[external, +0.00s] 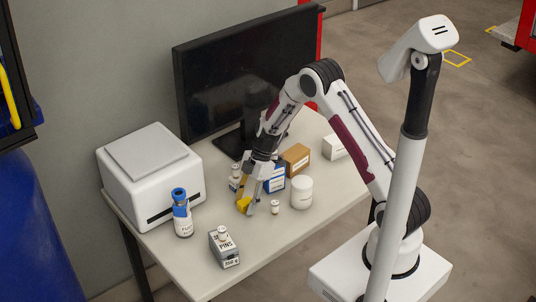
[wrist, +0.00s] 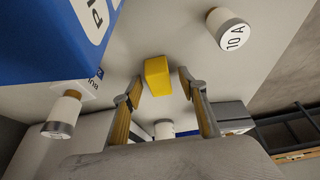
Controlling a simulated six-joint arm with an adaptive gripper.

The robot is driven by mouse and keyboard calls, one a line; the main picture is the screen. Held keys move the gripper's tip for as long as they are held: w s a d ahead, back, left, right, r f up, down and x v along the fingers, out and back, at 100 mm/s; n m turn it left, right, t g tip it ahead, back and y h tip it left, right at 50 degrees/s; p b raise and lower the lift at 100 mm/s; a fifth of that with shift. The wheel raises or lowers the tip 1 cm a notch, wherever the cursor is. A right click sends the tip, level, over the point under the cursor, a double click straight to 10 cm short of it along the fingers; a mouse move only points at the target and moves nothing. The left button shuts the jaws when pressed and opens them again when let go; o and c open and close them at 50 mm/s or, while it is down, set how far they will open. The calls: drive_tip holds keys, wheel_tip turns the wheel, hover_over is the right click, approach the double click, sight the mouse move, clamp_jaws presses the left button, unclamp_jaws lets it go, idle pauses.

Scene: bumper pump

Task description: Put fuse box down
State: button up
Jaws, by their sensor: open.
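My gripper (external: 246,207) is low over the table, and in the wrist view its two fingers (wrist: 158,88) are spread. A small yellow block (wrist: 157,76) lies on the table between and just beyond the fingertips, with a visible gap on both sides; it also shows in the external view (external: 243,204). No box is held in the jaws. A grey box (external: 226,252) with printed lettering stands at the table's front, with a small white cylinder on top. I cannot tell for sure which box is the fuse box.
A blue-and-white box (external: 275,182), brown carton (external: 296,158) and white jar (external: 301,193) stand close right of my gripper. A small cylinder marked 10 A (wrist: 228,30) is nearby. A blue-capped bottle (external: 182,215) and white machine (external: 150,178) are left. The front right tabletop is clear.

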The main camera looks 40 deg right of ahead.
sight(245, 200)
idle(0.4)
clamp_jaws()
drive_tip(key=shift+r, duration=0.15)
drive_tip(key=shift+r, duration=4.85)
